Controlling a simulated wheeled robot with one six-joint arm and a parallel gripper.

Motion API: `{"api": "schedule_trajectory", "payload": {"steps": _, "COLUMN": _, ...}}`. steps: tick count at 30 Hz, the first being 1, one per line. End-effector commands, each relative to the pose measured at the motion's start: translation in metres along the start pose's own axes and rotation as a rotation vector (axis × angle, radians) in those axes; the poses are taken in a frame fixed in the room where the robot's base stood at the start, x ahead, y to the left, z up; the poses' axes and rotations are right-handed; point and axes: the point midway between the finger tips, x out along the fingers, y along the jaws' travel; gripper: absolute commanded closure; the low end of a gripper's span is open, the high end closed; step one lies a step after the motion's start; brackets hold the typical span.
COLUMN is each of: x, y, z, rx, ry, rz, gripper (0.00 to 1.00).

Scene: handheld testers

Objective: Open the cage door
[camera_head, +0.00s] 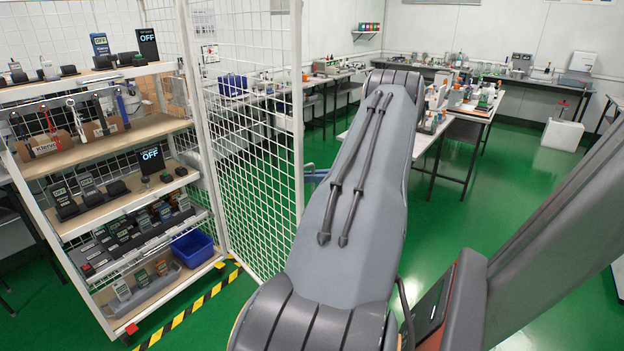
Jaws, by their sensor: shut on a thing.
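The cage door (252,150) is a white wire-mesh panel in a white frame. It stands upright at the right side of the shelf cage (196,130), swung out at an angle from the shelf front, which is uncovered. Its right frame post (297,110) is close to my arm in the picture. My arm crosses the middle of the view and covers what lies behind it, including part of the area beside the door's free edge. My gripper is not visible, and any contact with the door is hidden.
The cage's shelves hold several handheld testers (150,160) and a blue bin (192,246). Yellow-black tape (190,308) marks the floor before it. Benches with equipment (468,105) stand at the back and right. Green floor (440,205) is clear right of my arm.

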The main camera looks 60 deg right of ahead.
Motion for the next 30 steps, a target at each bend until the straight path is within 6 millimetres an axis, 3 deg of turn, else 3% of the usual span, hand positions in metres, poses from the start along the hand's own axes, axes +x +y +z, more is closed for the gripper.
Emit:
{"api": "schedule_trajectory", "payload": {"steps": 3, "x": -0.002, "y": -0.002, "z": 0.002, "rx": 0.004, "ry": -0.001, "rz": 0.000, "gripper": 1.00}}
{"api": "schedule_trajectory", "payload": {"steps": 4, "x": -0.002, "y": -0.002, "z": 0.002, "rx": 0.004, "ry": -0.001, "rz": 0.000, "gripper": 0.89}}
{"api": "schedule_trajectory", "payload": {"steps": 7, "x": 0.000, "y": -0.001, "z": 0.001, "rx": 0.003, "ry": -0.001, "rz": -0.001, "gripper": 0.72}}
{"api": "schedule_trajectory", "payload": {"steps": 19, "x": -0.001, "y": 0.000, "z": 0.001, "rx": 0.000, "ry": 0.000, "rz": -0.004, "gripper": 0.72}}
{"api": "schedule_trajectory", "payload": {"steps": 30, "x": -0.056, "y": 0.000, "z": 0.003, "rx": 0.000, "ry": -0.001, "rz": -0.003, "gripper": 0.72}}
